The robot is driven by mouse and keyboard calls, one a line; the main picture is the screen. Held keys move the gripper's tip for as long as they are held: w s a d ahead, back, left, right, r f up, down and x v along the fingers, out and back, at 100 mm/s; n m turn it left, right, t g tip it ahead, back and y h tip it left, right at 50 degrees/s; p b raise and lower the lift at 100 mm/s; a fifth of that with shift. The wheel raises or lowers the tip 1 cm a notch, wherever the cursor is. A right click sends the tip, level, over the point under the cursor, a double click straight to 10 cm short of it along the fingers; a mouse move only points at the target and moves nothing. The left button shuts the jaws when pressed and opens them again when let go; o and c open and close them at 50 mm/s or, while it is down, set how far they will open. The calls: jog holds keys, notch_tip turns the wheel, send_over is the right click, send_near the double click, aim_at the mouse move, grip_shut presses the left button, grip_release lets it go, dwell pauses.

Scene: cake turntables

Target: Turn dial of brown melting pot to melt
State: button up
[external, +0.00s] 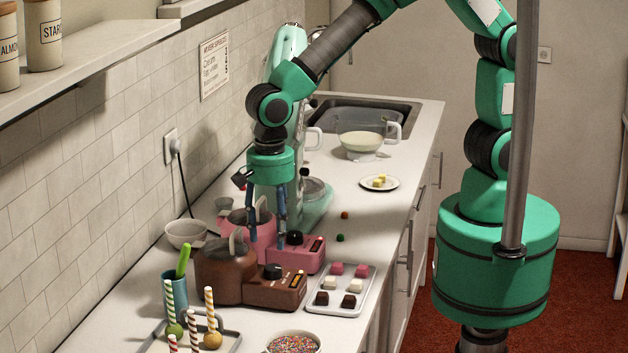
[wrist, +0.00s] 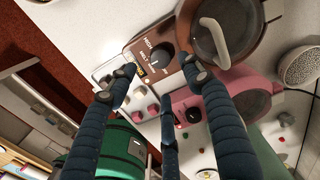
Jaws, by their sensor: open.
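The brown melting pot (external: 225,270) stands on the counter with its control box (external: 275,292) to its right. A black dial (external: 273,271) sits on top of the box. My gripper (external: 268,235) points down above the brown pot's box, near the pink pot. In the wrist view its open fingers (wrist: 157,70) are spread around the dial's area in the picture; no contact with the dial shows.
A pink melting pot (external: 306,258) with its own black dial stands right behind the brown one. A tray of sweets (external: 338,303) lies to the right. A blue-grey cup (external: 176,292), cake pops and a sprinkle bowl (external: 293,344) are in front. The wall is close on the left.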

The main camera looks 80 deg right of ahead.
jog(key=r+n+p, duration=0.1)
jog(key=n, duration=0.4)
notch_tip(320, 180, up, 4)
jog(key=n+p, duration=0.7)
jog(key=n, duration=1.7)
send_over(272, 268)
jog(key=n, duration=0.3)
jog(key=w+n, duration=0.1)
jog(key=shift+d+r+n+g+p, duration=0.1)
jog(key=shift+r+n+g+p, duration=0.3)
jog(key=shift+f, duration=0.15)
jog(key=f, duration=0.9)
jog(key=s+f, duration=0.1)
jog(key=f, duration=0.3)
jog(key=shift+f, duration=0.25)
